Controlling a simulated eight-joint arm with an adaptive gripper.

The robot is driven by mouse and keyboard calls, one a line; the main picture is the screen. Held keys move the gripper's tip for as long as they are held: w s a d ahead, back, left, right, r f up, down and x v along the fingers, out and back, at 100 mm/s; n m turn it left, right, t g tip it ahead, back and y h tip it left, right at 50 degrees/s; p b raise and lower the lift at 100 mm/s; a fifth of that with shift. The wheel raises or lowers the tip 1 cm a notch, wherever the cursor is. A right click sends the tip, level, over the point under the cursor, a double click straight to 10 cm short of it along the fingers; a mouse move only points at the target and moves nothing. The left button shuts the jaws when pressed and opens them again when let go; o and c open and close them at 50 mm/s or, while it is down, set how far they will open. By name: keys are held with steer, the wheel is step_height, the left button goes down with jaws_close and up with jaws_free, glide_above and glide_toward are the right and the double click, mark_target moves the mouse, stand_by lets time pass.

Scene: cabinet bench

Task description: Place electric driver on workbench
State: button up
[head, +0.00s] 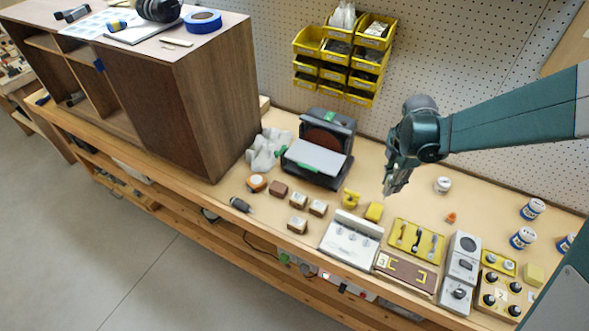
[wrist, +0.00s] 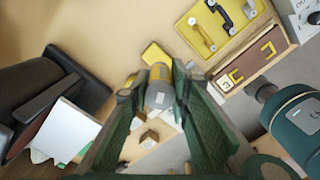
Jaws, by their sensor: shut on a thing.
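My gripper (head: 394,183) is above the wooden workbench (head: 410,202), pointing down, behind the yellow block. In the head view the held thing is mostly hidden by the fingers. It appears to be clear of the bench top. A dark tool with a thin tip (head: 240,204) lies near the bench's front edge, left of the small wooden blocks.
A wooden cabinet (head: 218,110) stands at left. A black machine with a light panel (head: 318,155) sits mid-bench. Yellow bins (head: 338,50) hang on the pegboard. Bench under the arm looks clear.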

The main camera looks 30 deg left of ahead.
steer(key=s+a+n, duration=0.2)
steer(key=s+a, duration=0.4)
steer(key=a, duration=0.5)
steer(key=s+a+n, duration=0.2)
steer(key=s+a, duration=0.4)
steer(key=a, duration=0.5)
steer(key=s+a+n, duration=0.3)
steer(key=s+a, duration=0.3)
steer(key=a, duration=0.5)
steer(key=shift+s+a+b, duration=0.15)
steer(key=shift+a+b, duration=0.1)
steer(key=shift+b, duration=0.2)
step_height(320, 180, down, 6)
steer(key=shift+f, duration=0.15)
steer(key=shift+f, duration=1.85)
steer(key=shift+f+b, duration=0.15)
steer(key=shift+b, duration=0.2)
steer(key=o, duration=1)
